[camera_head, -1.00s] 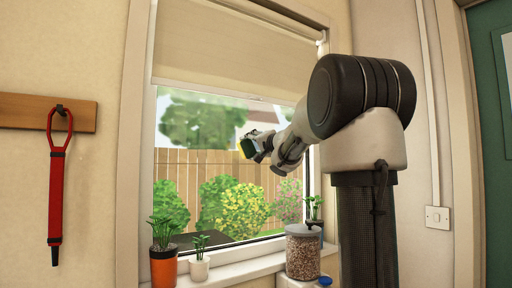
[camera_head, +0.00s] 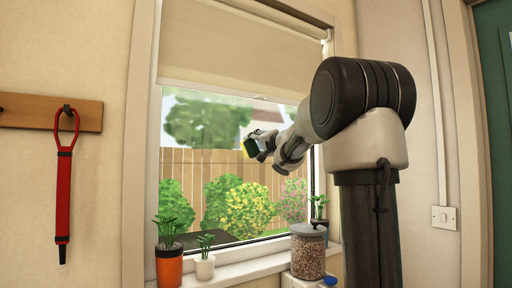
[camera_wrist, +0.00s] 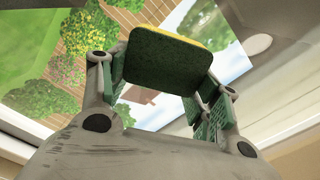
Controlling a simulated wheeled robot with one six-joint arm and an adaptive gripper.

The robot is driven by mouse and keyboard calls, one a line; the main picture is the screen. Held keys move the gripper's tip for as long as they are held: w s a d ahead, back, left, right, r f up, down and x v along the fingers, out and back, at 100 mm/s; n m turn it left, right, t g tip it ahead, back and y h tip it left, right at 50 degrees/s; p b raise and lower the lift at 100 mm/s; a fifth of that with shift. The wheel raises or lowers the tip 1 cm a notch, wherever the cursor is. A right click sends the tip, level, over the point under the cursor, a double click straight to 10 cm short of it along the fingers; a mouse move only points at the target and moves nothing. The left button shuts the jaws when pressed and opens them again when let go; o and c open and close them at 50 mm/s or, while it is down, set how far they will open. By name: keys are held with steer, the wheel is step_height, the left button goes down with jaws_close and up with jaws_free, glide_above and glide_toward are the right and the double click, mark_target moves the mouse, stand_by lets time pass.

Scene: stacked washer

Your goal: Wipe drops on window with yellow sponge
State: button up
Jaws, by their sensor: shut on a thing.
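The yellow sponge (camera_head: 248,147) has a dark green face and a yellow edge. My gripper (camera_head: 259,145) is shut on it, in front of the upper middle of the window (camera_head: 190,185). In the wrist view the sponge (camera_wrist: 162,62) sits between the two green-padded fingers of my gripper (camera_wrist: 160,88), its dark green side toward the camera. I cannot tell whether the sponge touches the glass. No separate drops can be made out on the pane at this size.
A roller blind (camera_head: 235,55) covers the window's top. On the sill stand an orange pot (camera_head: 169,267), a white pot (camera_head: 205,267), a jar of pellets (camera_head: 308,256) and another small plant (camera_head: 319,208). A red strap (camera_head: 63,190) hangs from a wooden rail (camera_head: 25,111).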

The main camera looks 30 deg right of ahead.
steer(key=shift+w, duration=0.8)
steer(key=shift+w+d, duration=0.15)
steer(key=shift+d, duration=1.8)
steer(key=shift+a, duration=0.1)
steer(key=shift+a, duration=1.95)
steer(key=shift+s, duration=0.25)
steer(key=shift+s+d, duration=0.15)
steer(key=shift+s, duration=2.75)
steer(key=shift+s, duration=0.1)
steer(key=shift+s, duration=1.4)
